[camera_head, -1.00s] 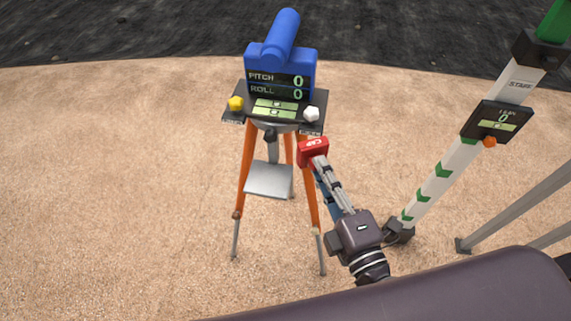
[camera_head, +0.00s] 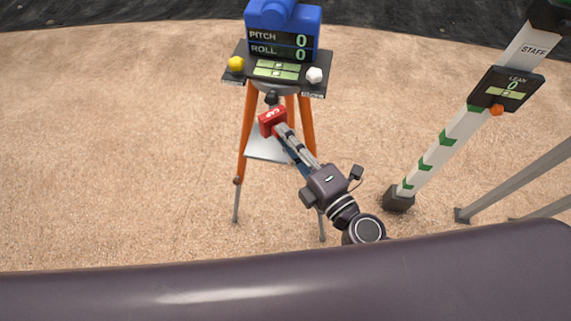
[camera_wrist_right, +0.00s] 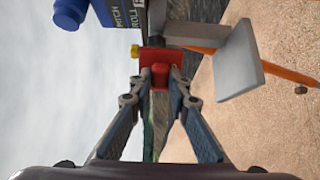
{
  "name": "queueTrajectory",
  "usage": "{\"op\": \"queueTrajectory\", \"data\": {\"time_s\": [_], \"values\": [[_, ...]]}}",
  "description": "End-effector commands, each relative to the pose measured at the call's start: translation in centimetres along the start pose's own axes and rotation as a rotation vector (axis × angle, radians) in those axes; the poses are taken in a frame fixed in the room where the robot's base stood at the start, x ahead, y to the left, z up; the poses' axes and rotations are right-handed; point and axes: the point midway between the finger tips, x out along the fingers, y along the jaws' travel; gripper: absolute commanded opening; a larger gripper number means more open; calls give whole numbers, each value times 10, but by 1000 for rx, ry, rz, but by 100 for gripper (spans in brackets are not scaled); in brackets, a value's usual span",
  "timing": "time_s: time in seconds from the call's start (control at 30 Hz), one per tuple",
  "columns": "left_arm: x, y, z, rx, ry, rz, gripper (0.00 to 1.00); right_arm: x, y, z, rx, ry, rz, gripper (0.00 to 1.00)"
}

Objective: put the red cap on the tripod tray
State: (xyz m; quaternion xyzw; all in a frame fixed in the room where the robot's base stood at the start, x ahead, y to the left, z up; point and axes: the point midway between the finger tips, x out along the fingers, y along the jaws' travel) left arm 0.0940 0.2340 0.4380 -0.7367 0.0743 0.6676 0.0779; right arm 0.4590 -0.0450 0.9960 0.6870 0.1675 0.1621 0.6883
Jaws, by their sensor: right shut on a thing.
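The red cap (camera_head: 272,121) is held between the fingertips of my right gripper (camera_head: 283,133), which is shut on it. It also shows in the right wrist view (camera_wrist_right: 160,62), between the two fingers (camera_wrist_right: 160,80). In the head view the cap appears in front of the tripod's (camera_head: 246,135) legs, below the instrument's black plate. The grey tripod tray (camera_head: 262,150) sits low between the legs, partly hidden behind the cap and my right gripper. In the right wrist view the tray (camera_wrist_right: 238,62) is to the right of the cap, apart from it. My left gripper is not in view.
The blue instrument (camera_head: 284,20) with pitch and roll displays stands on the tripod, with a yellow knob (camera_head: 236,65) and a white knob (camera_head: 314,75). A striped staff (camera_head: 440,150) leans at the right, near grey poles (camera_head: 515,185). Sandy ground at the left is clear.

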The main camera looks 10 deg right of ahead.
Motion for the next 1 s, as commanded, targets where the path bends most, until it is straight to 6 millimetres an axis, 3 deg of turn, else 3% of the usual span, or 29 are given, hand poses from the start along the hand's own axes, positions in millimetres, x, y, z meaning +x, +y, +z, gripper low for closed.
{"op": "queueTrajectory", "data": {"time_s": [0.03,0.1,0.43,0.7,1.0], "values": [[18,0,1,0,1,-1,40,0,-19,0,2,0,0,0],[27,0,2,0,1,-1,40,0,-30,0,1,1,0,0],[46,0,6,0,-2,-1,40,0,-52,0,-1,0,0,0],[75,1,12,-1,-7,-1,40,0,-86,0,-2,1,-1,0],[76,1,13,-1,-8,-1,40,0,-87,0,0,0,0,0]]}}
